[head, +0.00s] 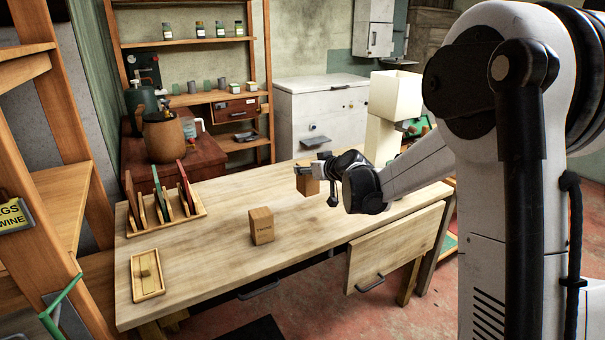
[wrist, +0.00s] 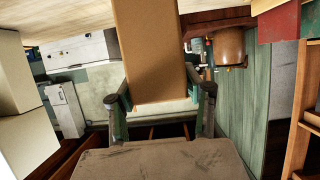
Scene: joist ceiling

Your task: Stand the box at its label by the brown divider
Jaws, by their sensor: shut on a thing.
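My gripper (head: 306,170) is shut on a plain brown box (head: 308,187), over the back right part of the wooden table. In the wrist view, the held box (wrist: 155,50) sits between the two fingers (wrist: 157,98). I cannot tell if its lower end touches the table. A second brown box (head: 261,226) with small dark print stands upright near the table's middle, apart from my gripper. A wooden rack (head: 172,222) at the table's left holds several upright dividers, among them a brown one (head: 131,197), a green one (head: 159,190) and a red one (head: 185,184). No label is readable on the rack.
A small wooden tray (head: 147,287) with a small block in it lies at the table's front left. A cream lamp-like object (head: 394,96) stands behind my arm. The table (head: 215,260) is bare between the rack, the tray and the standing box.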

